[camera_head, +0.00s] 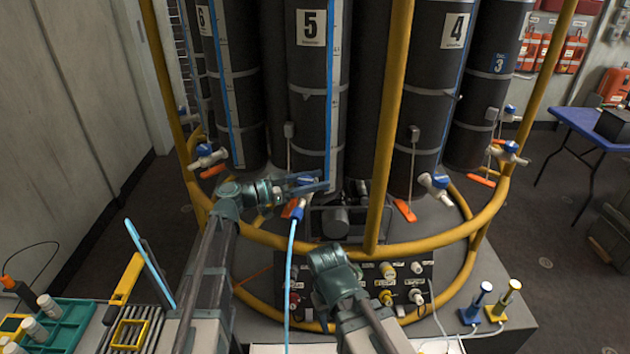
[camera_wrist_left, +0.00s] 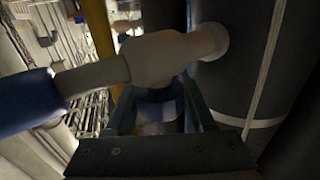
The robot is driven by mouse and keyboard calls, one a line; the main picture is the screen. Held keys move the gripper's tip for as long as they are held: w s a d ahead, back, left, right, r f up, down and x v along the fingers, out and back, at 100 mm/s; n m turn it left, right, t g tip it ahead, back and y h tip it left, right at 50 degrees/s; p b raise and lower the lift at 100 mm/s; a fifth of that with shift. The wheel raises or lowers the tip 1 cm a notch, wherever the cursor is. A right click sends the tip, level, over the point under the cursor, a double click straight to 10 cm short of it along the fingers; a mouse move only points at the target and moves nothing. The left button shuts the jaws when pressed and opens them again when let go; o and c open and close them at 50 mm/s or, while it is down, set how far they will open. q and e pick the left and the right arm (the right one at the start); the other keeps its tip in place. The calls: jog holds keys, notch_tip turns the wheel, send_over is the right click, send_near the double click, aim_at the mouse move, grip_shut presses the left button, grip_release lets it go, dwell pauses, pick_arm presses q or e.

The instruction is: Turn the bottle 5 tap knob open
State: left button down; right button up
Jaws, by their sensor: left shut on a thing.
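Bottle 5 (camera_head: 310,75) is a dark cylinder with a number plate, standing at the back centre behind the yellow rail. My left gripper (camera_head: 312,185) reaches in from the left at the bottle's foot. In the left wrist view its fingers (camera_wrist_left: 158,98) are shut on the blue tap knob (camera_wrist_left: 158,94). The pale tap body (camera_wrist_left: 170,55) runs across above the fingers and joins the dark bottle wall (camera_wrist_left: 240,75). A blue sleeve (camera_wrist_left: 25,100) is at the tap's left end. My right gripper's wrist (camera_head: 335,278) is low in the centre; its fingers are hidden.
A yellow rail (camera_head: 420,238) curves around the bottles, with an upright post (camera_head: 388,140) right of bottle 5. A light-blue hose (camera_head: 290,255) hangs in front of a fittings panel (camera_head: 360,290). Bottle 4 (camera_head: 430,90) stands to the right.

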pick_arm(q)
jog(key=shift+s+t, duration=0.1)
jog(key=shift+t, duration=0.2)
jog(key=n+t+y, duration=0.2)
jog(key=t, duration=0.1)
jog(key=shift+n, duration=0.4)
jog(key=shift+w+a+n+t+y, duration=0.15)
jog(key=shift+w+n+t+y, duration=0.1)
jog(key=shift+n+t+y, duration=0.55)
jog(key=shift+w+a+n+t+y, duration=0.2)
jog(key=shift+n+t+y, duration=0.45)
jog(key=shift+t, duration=0.3)
jog(key=shift+w+a+n+t+y, duration=0.1)
jog(key=shift+w+n+t+y, duration=0.15)
jog(key=shift+n+t+y, duration=0.5)
jog(key=shift+c, duration=1.4)
grip_release()
jog(key=shift+a, duration=0.1)
